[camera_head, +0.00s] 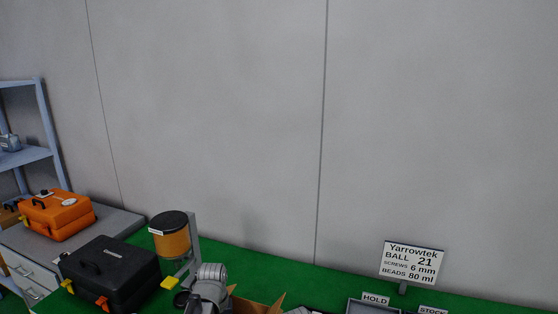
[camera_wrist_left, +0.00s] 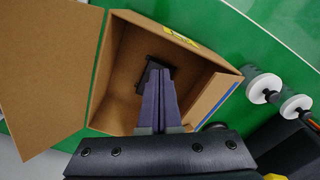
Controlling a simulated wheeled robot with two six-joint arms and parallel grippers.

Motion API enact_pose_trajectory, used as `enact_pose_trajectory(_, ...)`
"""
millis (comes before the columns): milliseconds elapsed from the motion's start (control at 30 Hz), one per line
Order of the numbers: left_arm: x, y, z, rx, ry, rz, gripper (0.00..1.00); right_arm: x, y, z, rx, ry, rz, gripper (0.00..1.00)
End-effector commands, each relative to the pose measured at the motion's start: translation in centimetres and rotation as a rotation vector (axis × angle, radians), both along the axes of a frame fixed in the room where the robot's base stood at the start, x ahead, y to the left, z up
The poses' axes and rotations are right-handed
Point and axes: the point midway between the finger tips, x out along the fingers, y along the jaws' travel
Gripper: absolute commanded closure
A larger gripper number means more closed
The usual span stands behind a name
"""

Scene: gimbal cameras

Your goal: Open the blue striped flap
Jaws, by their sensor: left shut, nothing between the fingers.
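An open cardboard box (camera_wrist_left: 122,78) stands on the green table top, and its inside shows in the left wrist view. One wide flap (camera_wrist_left: 45,75) is folded out to the left. A narrower panel with a yellow mark (camera_wrist_left: 165,32) is at the top, and another panel (camera_wrist_left: 214,98) is at the right. In the head view only the box's upper edges (camera_head: 254,305) show, beside my left wrist. My right gripper is not in view.
A black case (camera_head: 105,275) and an orange-and-black canister (camera_head: 170,235) stand left of the box. A grey tray (camera_head: 372,308) and a sign (camera_head: 411,262) are to the right. White-capped parts (camera_wrist_left: 263,87) lie close to the box's right side.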

Motion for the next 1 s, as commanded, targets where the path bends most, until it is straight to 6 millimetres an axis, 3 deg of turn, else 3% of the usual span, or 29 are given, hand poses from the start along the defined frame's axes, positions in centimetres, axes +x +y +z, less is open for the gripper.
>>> enact_pose_trajectory(367, 0.1, 0.1, 0.0, 0.0, 0.0, 0.0, 1.0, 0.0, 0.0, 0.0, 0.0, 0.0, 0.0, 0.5)
enact_pose_trajectory(1000, 1.1, 3.0, 0.0, 0.0, 0.0, 0.002, 1.0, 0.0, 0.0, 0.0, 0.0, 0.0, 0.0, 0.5)
